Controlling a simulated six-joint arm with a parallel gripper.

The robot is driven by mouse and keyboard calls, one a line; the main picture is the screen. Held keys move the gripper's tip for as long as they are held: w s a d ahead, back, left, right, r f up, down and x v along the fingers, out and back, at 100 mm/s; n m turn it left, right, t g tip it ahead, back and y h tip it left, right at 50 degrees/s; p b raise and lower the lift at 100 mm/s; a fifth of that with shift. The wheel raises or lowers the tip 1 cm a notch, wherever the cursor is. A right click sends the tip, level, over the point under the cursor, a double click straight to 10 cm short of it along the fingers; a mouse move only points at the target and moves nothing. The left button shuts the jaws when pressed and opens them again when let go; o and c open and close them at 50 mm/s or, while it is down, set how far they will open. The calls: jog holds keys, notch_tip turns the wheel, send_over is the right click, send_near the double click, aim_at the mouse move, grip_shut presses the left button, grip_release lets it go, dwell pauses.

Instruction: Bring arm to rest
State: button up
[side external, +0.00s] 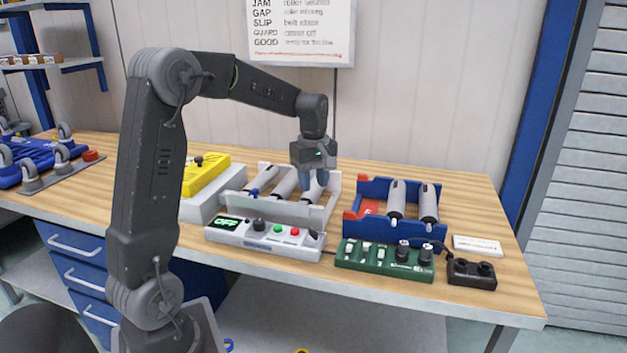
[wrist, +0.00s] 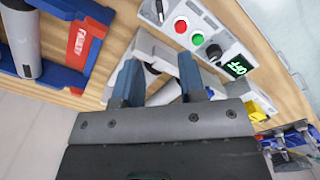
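My gripper (side external: 315,180) hangs fingers-down over the right part of a white roller tray (side external: 331,192) in the side view. Its grey-blue fingers stand apart in the wrist view (wrist: 160,80), with part of the tray and a grey roller seen beyond the gap. I see nothing held between them. The fingertips are close to the rightmost roller (side external: 313,190); whether they touch it I cannot tell. My arm is raised and bent, reaching across the bench.
A control box (side external: 264,238) showing OFF stands in front of the tray. A yellow box (side external: 206,173) stands left.

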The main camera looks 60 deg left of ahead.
jog(key=shift+d, duration=0.1)
jog(key=s+d+r+m+t, duration=0.2)
jog(key=s+d+m, duration=0.7)
jog(key=d, duration=0.1)
jog(key=s+d+r+m+t, duration=0.2)
jog(key=s+d+m+t, duration=0.1)
jog(key=s+d+m, duration=0.6)
jog(key=shift+d+r+t, duration=0.3)
jog(key=shift+d+r, duration=0.05)
jog(key=shift+d, duration=0.75)
